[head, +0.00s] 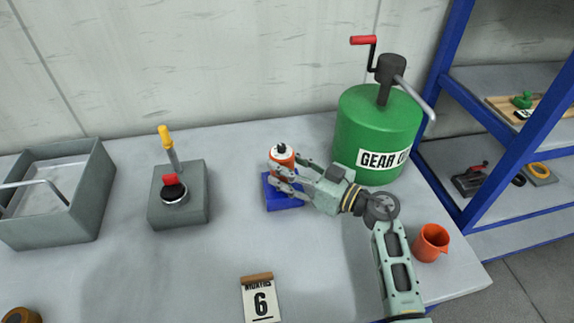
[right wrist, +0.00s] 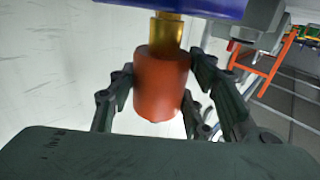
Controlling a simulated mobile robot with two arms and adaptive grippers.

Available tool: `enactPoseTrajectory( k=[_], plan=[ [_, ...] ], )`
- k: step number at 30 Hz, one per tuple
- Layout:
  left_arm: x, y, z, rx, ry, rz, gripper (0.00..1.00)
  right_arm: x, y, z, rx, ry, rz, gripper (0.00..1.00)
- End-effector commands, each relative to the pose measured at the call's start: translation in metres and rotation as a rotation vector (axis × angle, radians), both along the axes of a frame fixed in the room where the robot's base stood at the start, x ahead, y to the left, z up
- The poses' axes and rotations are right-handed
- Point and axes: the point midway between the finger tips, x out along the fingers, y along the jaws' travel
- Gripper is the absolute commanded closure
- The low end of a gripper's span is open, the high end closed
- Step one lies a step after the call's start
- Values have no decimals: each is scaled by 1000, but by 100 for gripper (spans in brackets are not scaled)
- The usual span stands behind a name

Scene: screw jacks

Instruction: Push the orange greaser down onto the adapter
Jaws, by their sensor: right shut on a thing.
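The orange greaser (head: 284,154), with a white top and dark tip, stands upright above a blue block (head: 283,203) on the bench. My right gripper (head: 280,172) reaches in from the right and is shut on the orange greaser. In the right wrist view the greaser (right wrist: 161,80) sits between the fingers (right wrist: 160,84). The brass adapter (right wrist: 166,31) shows between the greaser's end and the blue block (right wrist: 190,8). Its end meets the greaser, but I cannot tell how far it is inside. In the head view the adapter is hidden. My left gripper is out of view.
A green gear oil drum (head: 362,118) stands behind my right arm. A grey block with a yellow lever (head: 170,145) and an open grey bin (head: 85,215) are to the left. An orange cup (head: 430,243) and a calendar card (head: 261,300) are in front. A blue shelf (head: 452,95) is right.

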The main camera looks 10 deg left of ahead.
Motion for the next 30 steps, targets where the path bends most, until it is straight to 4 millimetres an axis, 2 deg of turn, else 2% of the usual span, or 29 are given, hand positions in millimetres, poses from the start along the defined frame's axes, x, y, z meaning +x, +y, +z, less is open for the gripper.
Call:
enactPoseTrajectory(
  k=[7, 8, 15, 25, 30],
  plan=[
    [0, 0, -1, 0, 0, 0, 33, 0, 0, -3, 0, 0, 0, 89],
    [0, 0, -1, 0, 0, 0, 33, 0, 0, -3, 0, 0, 0, 54],
    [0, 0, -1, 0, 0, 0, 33, 0, 0, -3, 0, 0, 0, 33],
    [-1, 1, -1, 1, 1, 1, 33, -1, -2, -5, -2, 2, -1, 33],
    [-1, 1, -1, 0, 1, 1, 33, -7, -20, -6, -4, 2, -3, 33]
  ],
)
